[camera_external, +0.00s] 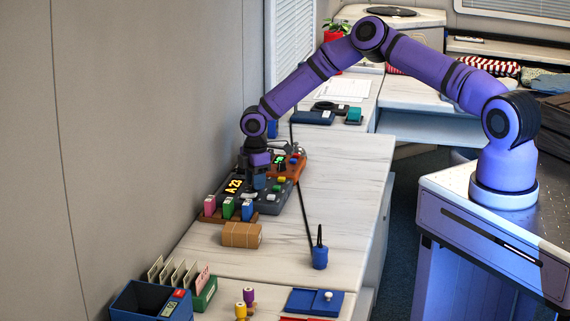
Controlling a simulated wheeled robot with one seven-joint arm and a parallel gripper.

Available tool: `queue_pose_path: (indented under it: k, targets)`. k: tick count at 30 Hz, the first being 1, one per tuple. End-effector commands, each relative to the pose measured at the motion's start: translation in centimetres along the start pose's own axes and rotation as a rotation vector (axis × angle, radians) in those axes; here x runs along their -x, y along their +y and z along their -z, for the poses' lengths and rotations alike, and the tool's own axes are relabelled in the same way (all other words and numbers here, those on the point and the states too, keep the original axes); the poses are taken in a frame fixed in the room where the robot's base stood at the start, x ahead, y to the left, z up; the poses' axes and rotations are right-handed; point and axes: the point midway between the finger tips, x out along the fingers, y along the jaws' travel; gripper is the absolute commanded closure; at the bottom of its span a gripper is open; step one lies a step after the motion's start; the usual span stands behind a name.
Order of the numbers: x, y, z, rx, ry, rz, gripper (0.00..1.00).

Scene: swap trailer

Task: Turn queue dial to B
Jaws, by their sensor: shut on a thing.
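A dark console (281,193) lies on the white counter against the wall. Its display (234,187) shows "A 23" in yellow, and coloured buttons sit on its right side. My gripper (258,183) reaches down onto the console beside the display and is shut on a small part there, which I take to be the queue dial. The fingers hide most of the dial, so its pointer and the B mark cannot be made out.
Coloured blocks (228,208) stand just in front of the console, with a brown parcel (241,235) nearer. An orange device (291,168) sits behind. The counter's (335,185) right side is largely clear.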

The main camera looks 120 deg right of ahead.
Motion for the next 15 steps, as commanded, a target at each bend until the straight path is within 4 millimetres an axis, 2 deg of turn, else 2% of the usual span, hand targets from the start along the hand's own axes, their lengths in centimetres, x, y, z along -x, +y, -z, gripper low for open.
queue_pose_path:
  k: [15]
  targets:
    - [0.14,0.06,0.14,-0.381,0.000,-0.004,0.93]
